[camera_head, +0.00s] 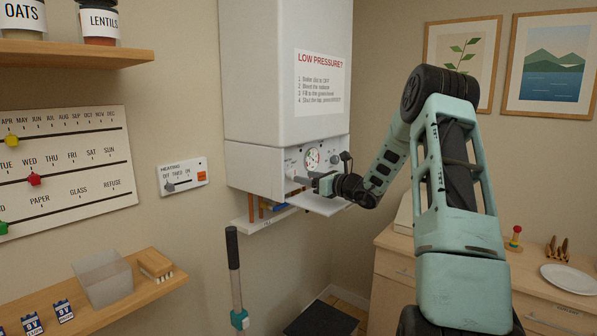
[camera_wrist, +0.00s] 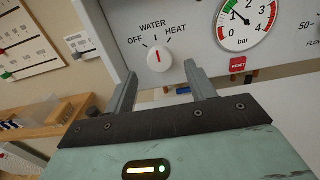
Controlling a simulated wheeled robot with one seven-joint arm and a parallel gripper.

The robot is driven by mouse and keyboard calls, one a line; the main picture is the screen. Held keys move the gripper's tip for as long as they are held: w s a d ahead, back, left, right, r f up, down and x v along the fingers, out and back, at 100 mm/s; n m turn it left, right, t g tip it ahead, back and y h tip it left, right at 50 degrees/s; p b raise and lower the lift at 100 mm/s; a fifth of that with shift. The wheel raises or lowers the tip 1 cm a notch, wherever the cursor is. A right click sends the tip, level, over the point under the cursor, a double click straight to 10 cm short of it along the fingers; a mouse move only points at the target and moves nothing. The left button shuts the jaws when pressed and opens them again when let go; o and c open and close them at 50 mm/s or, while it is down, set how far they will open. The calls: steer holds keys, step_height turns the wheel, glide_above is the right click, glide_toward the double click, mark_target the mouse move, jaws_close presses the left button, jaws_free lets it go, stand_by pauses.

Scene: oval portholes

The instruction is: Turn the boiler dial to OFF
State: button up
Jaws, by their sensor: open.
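The boiler (camera_head: 290,75) is a tall white cabinet on the wall, with its control panel at the bottom. In the wrist view the round white dial (camera_wrist: 160,58) has a red pointer line and the labels OFF, WATER and HEAT around it. The line stands nearly upright, towards WATER. My gripper (camera_wrist: 160,76) is open, its two grey fingers apart and pointing at the panel. The dial shows in the gap between the fingertips, and no contact is visible. In the head view my gripper (camera_head: 308,180) is at the panel's lower front; the dial is hard to make out there.
A pressure gauge (camera_wrist: 247,20) and a red RESET button (camera_wrist: 238,64) lie right of the dial. A flap (camera_head: 318,203) juts out below the panel. A heating switch (camera_head: 183,176) and a wooden shelf (camera_head: 170,285) are to the left.

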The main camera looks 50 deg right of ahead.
mark_target(292, 174)
steer(key=shift+w+a+p, duration=0.2)
steer(key=shift+w+p, duration=0.3)
steer(key=shift+w, duration=1.6)
steer(key=shift+c, duration=0.3)
steer(key=c, duration=0.9)
